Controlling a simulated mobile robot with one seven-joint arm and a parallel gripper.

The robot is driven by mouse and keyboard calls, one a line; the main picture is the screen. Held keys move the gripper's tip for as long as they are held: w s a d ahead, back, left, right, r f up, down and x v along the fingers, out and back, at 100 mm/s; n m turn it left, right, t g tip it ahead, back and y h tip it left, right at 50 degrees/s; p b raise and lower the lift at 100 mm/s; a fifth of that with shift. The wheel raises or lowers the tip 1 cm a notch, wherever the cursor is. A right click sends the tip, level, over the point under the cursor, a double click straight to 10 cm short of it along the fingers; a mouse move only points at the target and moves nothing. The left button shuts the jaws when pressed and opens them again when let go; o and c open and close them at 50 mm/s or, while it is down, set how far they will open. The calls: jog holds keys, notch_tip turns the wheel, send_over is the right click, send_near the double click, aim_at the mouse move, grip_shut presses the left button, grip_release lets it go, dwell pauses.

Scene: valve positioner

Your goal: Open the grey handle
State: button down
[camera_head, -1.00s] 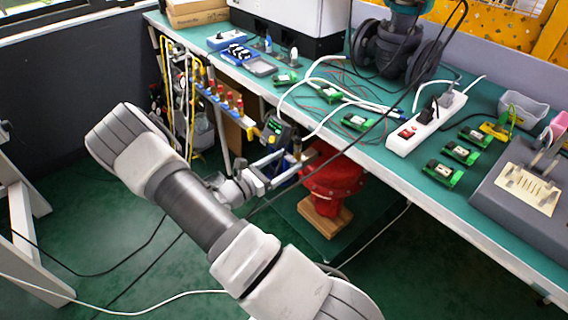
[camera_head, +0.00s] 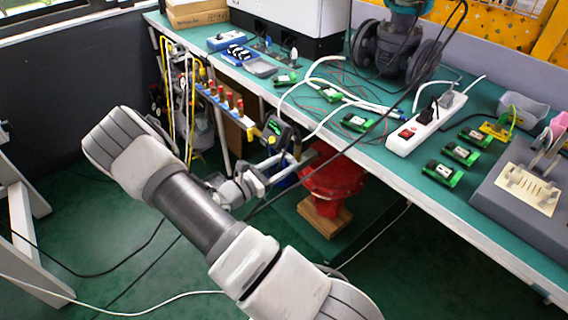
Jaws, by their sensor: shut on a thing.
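My gripper (camera_head: 276,167) is at the middle of the picture, just below the front edge of the bench. Its two fingers point right and up, and they are closed on a small grey part, which I take to be the grey handle (camera_head: 297,149). The handle is small in this view and partly covered by the fingers, so its exact angle is hard to tell. A red valve body (camera_head: 334,178) stands on a wooden block to the right of the gripper.
The green-topped bench (camera_head: 395,172) overhangs the red valve. A row of red-capped fittings (camera_head: 228,97) and yellow hoses is left of the device. Cables, small green boards and a white power strip (camera_head: 427,122) lie on the bench. The floor at left is mostly free.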

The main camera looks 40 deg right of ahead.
jog(key=m, duration=0.4)
jog(key=m+b, duration=0.1)
jog(key=m, duration=0.3)
jog(key=shift+f+m, duration=0.1)
jog(key=shift+m, duration=0.3)
jog(key=shift+m+b, duration=1.1)
jog(key=shift+m, duration=2.7)
jog(key=shift+c, duration=1.6)
grip_release()
jog(key=s+a+p, duration=0.1)
jog(key=a+p, duration=0.2)
jog(key=a, duration=1.4)
jog(key=shift+s+a, duration=0.25)
